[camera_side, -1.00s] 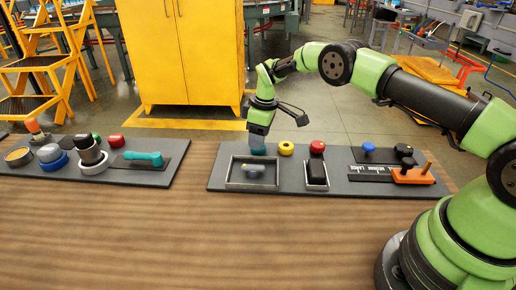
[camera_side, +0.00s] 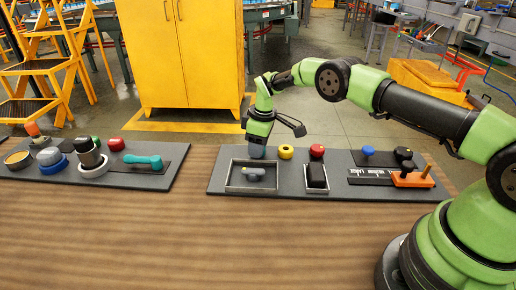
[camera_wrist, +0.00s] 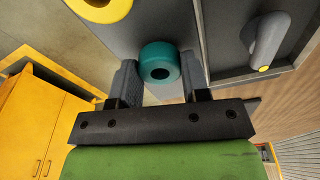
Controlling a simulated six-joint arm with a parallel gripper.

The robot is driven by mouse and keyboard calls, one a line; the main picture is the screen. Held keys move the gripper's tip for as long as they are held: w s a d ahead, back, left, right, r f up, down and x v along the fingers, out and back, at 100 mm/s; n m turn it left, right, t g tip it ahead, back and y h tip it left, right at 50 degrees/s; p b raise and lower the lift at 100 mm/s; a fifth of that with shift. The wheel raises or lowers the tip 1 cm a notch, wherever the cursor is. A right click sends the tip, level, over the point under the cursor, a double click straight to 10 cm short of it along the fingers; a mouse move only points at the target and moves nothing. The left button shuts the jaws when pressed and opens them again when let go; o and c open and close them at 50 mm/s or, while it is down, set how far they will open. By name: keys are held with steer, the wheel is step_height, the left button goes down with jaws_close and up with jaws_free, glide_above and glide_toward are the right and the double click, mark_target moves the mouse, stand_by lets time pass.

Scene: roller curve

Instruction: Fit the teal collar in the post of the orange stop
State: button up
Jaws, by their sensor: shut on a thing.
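The teal collar (camera_wrist: 160,58), a short round ring with a dark centre hole, sits between the two fingers of my gripper (camera_wrist: 160,70) in the wrist view. My gripper is shut on it. In the side view my gripper (camera_side: 257,153) is low at the back left of the right-hand grey board, behind the framed tray, and the collar cannot be made out there. The orange stop (camera_side: 413,181) lies at the right end of that board, well to the right of my gripper. Its post (camera_side: 427,170) stands upright and bare.
A yellow ring (camera_side: 286,152) is close to the right of my gripper; it also shows in the wrist view (camera_wrist: 98,8). A framed tray (camera_side: 231,187) holds a grey handle. A red knob (camera_side: 317,151), a black block, a blue knob (camera_side: 368,151) and a ruler plate (camera_side: 362,181) lie between.

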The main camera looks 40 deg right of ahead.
step_height(320, 180, up, 12)
steer(key=shift+f, duration=0.2)
steer(key=s+d+m+h, duration=0.1)
steer(key=s+d+m, duration=0.5)
steer(key=d+m, duration=0.5)
steer(key=m+g, duration=0.2)
steer(key=m, duration=2.4)
glide_above(428, 166)
steer(key=shift+w+d+f, duration=0.1)
steer(key=shift+d+f, duration=0.05)
steer(key=shift+f, duration=0.35)
steer(key=shift+w+d+f, duration=0.1)
steer(key=shift+d+f, duration=0.05)
steer(key=shift+f, duration=0.35)
steer(key=shift+s+a+f, duration=0.1)
steer(key=shift+s+f, duration=0.15)
steer(key=shift+f, duration=3.35)
